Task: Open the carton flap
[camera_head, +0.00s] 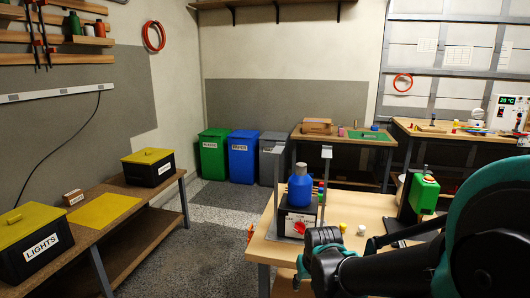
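A brown cardboard carton (317,126) sits on the wooden workbench at the back, right of centre. It is small in view, and I cannot tell how its flap stands. A much smaller brown box (73,197) lies on the left bench. My arm, black and teal, reaches in from the lower right, far from both boxes. Its dark forward end (324,238) shows over the near edge of the front table. The gripper's fingers cannot be made out there, and I see nothing held.
The front table (262,247) bears a blue bottle (301,187) on a stand and a green device (424,192). Green, blue and grey bins (243,157) stand by the back wall. Black boxes with yellow lids (148,168) stand on the left bench. Floor between the benches is clear.

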